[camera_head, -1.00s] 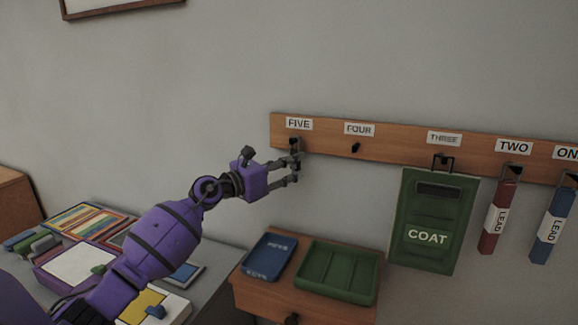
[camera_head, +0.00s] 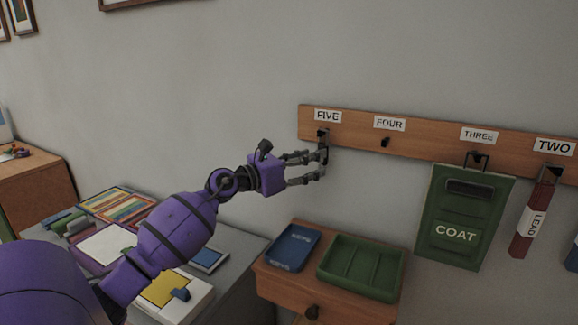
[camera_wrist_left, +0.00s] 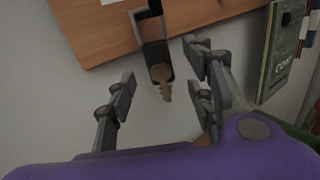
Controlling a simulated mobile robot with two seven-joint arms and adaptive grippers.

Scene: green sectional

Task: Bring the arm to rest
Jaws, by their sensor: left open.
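My left arm (camera_head: 178,230) is purple and reaches from the lower left toward the wall rack. My left gripper (camera_head: 322,165) is open just below the FIVE label. In the left wrist view, the open fingers (camera_wrist_left: 165,95) stand on either side of a dark hanging tag with a brown key (camera_wrist_left: 162,82), and they look apart from it. The tag hangs from the hook at FIVE (camera_head: 323,132). In the head view the key is mostly hidden by the fingers. My right gripper is not in view.
The wooden rack (camera_head: 440,140) also holds a green COAT pouch (camera_head: 462,215) at THREE and a red LEAD strap (camera_head: 533,220) at TWO. Hook FOUR (camera_head: 385,142) is empty. A blue tray (camera_head: 292,248) and a green tray (camera_head: 362,268) sit on the small cabinet below.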

